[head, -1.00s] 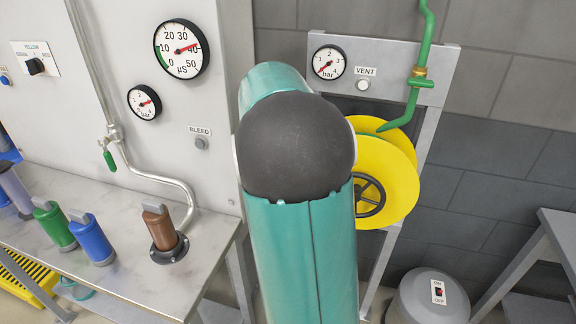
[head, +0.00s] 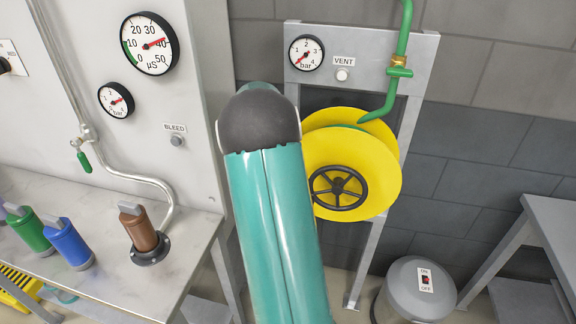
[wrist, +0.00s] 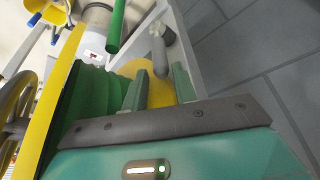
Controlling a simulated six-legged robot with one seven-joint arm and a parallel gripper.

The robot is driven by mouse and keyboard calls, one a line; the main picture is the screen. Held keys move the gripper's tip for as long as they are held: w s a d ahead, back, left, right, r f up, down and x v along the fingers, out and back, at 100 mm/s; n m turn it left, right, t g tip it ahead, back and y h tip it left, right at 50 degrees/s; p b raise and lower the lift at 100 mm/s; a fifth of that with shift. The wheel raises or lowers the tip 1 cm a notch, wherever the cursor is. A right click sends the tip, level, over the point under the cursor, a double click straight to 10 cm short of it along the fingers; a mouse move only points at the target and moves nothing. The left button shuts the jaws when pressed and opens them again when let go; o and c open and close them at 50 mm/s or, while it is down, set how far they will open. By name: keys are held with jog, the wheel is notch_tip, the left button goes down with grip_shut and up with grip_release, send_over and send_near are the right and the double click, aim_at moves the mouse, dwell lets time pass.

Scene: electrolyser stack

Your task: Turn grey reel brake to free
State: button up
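The yellow-sided hose reel (head: 375,182) with its dark handwheel (head: 340,188) stands on the grey frame in the head view. In the wrist view its yellow side (wrist: 60,95) and green hose coils (wrist: 92,95) fill the left. A grey rounded lever (wrist: 159,58), which looks like the reel brake, shows just beyond my fingertips. My gripper (wrist: 157,75) is open, with a gap between its two green fingers and nothing clearly held. I cannot tell whether a finger touches the lever. In the head view my arm hides the gripper, and the lever is not seen.
The grey frame (head: 420,65) carries a bar gauge (head: 306,53), a VENT button (head: 342,75) and a green pipe (head: 402,40). A grey ON/OFF drum (head: 405,292) stands on the floor. A bench (head: 75,190) with coloured handles is left; another table (head: 555,225) is right.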

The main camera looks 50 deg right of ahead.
jog(key=shift+x, duration=1.45)
jog(key=shift+w, duration=0.1)
grip_shut()
